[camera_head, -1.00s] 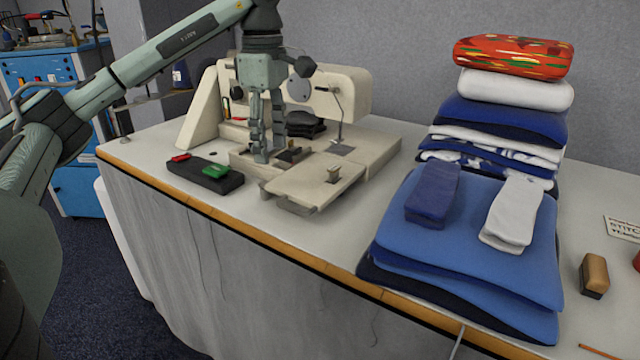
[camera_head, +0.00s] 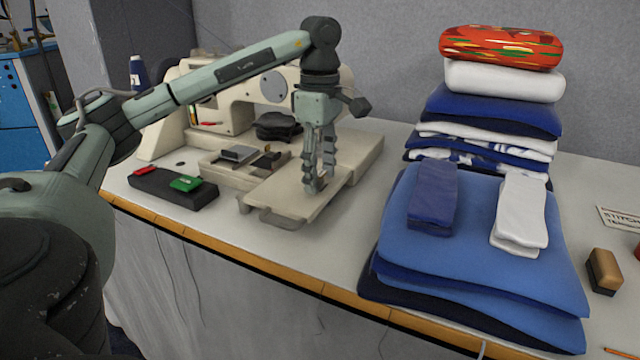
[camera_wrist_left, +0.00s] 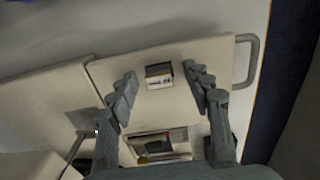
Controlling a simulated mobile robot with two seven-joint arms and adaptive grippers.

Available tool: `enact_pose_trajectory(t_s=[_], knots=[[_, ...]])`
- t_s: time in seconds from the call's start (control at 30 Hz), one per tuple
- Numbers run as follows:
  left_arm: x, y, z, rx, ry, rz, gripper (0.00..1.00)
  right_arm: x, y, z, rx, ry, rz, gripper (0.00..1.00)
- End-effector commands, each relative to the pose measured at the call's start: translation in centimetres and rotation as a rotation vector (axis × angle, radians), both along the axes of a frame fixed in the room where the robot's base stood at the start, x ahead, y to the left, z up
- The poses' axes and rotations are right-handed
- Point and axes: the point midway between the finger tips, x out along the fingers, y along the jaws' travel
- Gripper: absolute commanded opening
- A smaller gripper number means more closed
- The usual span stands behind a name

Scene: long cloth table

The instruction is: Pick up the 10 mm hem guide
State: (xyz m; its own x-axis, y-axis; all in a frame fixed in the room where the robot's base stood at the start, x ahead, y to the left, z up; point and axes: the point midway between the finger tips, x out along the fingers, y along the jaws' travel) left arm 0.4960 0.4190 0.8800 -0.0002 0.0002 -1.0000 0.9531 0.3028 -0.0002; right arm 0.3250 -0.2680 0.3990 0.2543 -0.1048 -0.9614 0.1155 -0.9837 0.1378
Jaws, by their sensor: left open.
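My left gripper (camera_head: 316,188) points down over the pale plate (camera_head: 278,200) at the front of the sewing machine. In the left wrist view its fingers (camera_wrist_left: 160,74) are apart, one on each side of a small metal-grey block with a pale side (camera_wrist_left: 158,82). This block looks like a hem guide, but I cannot read a size on it. I see a gap between it and each finger. In the head view the fingers mostly hide it. Other small guide-like pieces, one with a dark grey top (camera_head: 239,153), sit in a holder behind the plate. My right gripper is not in view.
The cream sewing machine (camera_head: 220,105) stands behind my gripper. A black tray (camera_head: 160,190) with red and green pieces lies to the left. Folded blue cloth (camera_head: 480,255) and a tall fabric stack stand to the right. The table's front edge (camera_head: 275,255) is close.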

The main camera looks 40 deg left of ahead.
Motion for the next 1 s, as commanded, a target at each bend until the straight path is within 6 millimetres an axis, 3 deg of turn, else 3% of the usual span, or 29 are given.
enact_pose_trajectory(t_s=[0.17, 0.57, 1.0], knots=[[0.01, 0.0, -0.01, 0.0, 0.0, 0.0, 0.5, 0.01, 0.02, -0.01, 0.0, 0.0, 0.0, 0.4], [0.02, 0.01, 0.02, 0.0, 0.0, 0.0, 0.0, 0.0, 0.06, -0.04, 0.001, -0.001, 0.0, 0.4], [0.02, -0.1, 0.43, -0.001, -0.001, -0.001, 0.0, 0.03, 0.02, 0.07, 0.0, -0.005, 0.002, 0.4]])
